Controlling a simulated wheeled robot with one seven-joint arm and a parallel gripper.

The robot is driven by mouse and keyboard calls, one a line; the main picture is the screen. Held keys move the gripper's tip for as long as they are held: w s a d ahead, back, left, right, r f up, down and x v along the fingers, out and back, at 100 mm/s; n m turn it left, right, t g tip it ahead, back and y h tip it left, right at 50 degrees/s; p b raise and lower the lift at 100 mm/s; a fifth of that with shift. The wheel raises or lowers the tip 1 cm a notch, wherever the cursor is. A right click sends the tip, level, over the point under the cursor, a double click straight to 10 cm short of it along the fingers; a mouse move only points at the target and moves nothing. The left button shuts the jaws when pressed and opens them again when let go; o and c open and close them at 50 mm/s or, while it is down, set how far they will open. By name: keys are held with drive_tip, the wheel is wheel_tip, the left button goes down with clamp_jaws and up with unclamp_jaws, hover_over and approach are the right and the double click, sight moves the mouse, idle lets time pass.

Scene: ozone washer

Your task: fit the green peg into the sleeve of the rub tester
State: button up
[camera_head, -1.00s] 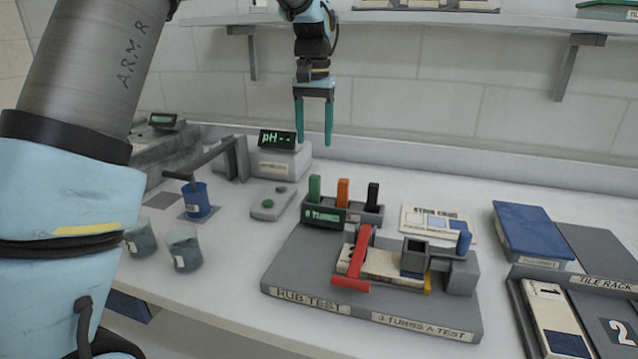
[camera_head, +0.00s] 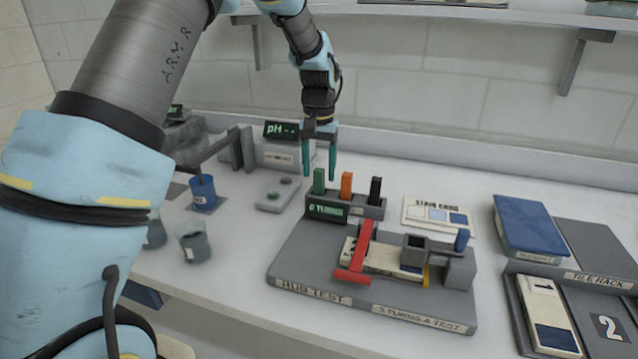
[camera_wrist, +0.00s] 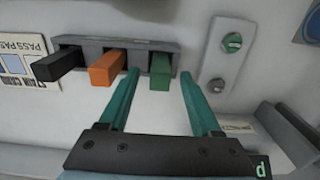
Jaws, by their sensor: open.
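The green peg (camera_head: 319,180) stands upright at the left end of the grey peg holder (camera_head: 366,210), with an orange peg (camera_head: 346,185) and a black peg (camera_head: 375,190) to its right. It also shows in the wrist view (camera_wrist: 160,72), beyond and between my fingertips. My gripper (camera_head: 320,176) is open and empty, pointing down just above and around the green peg's top in the head view; I cannot tell the exact gap. The rub tester (camera_head: 300,262) has a square grey open-topped sleeve (camera_head: 415,251), which looks empty, beside a red bar (camera_head: 356,255) over a tile.
A pH meter (camera_head: 285,145) stands behind on the left, near a two-button box (camera_head: 279,194) and a blue cup (camera_head: 203,194). A stain card (camera_head: 437,216) lies behind the sleeve. A tile rack (camera_head: 600,283) is at right.

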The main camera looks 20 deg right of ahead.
clamp_jaws()
idle(0.4)
idle(0.9)
